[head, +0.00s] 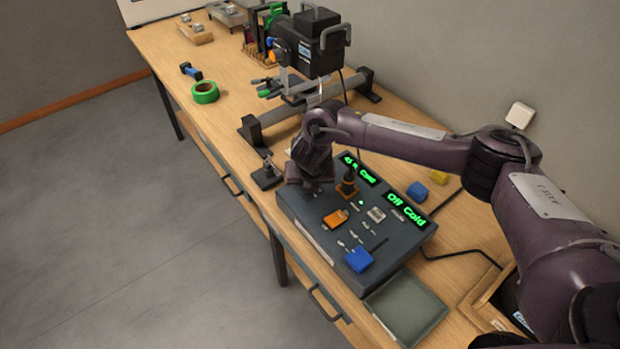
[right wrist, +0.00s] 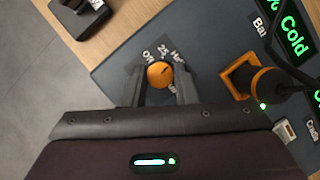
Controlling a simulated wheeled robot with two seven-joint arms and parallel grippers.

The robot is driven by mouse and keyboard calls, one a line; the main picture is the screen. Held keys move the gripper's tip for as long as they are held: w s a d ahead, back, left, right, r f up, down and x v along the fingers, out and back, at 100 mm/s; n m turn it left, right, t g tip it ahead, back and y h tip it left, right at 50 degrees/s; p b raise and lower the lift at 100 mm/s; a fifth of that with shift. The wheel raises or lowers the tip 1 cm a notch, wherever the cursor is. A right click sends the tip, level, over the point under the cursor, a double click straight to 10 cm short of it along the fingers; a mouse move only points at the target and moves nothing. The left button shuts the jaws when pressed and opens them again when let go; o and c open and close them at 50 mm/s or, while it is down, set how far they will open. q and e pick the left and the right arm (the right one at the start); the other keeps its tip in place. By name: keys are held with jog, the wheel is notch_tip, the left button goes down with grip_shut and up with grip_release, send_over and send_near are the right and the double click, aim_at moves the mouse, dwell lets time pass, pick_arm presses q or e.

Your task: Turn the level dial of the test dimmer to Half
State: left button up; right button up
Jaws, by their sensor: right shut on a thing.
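The level dial (right wrist: 160,74) is a round orange knob on the dark dimmer box (head: 300,212). In the right wrist view it sits between the two fingers of my right gripper (right wrist: 160,90), which is shut on it. Printed marks around it read Off, 25 and what looks like Half, with another mark partly hidden by a finger. A short dark line on the knob seems to point to the upper right, but it is too small to read surely. In the head view my right gripper (head: 312,185) hides the dial at the box's far left corner. My left gripper is not in view.
Beside the dial stands an orange-based dark plug or lever (right wrist: 240,75). Green displays (head: 405,209) reading Cold line the box's back edge. An orange slider cap (head: 336,218) and a blue cap (head: 358,260) are on the box. A black stage lamp (head: 308,45) stands behind.

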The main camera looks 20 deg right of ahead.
jog(key=shift+w+r+m+h+p, duration=0.15)
jog(key=shift+m+h+p, duration=0.3)
jog(key=shift+m, duration=0.55)
jog(key=o, duration=1)
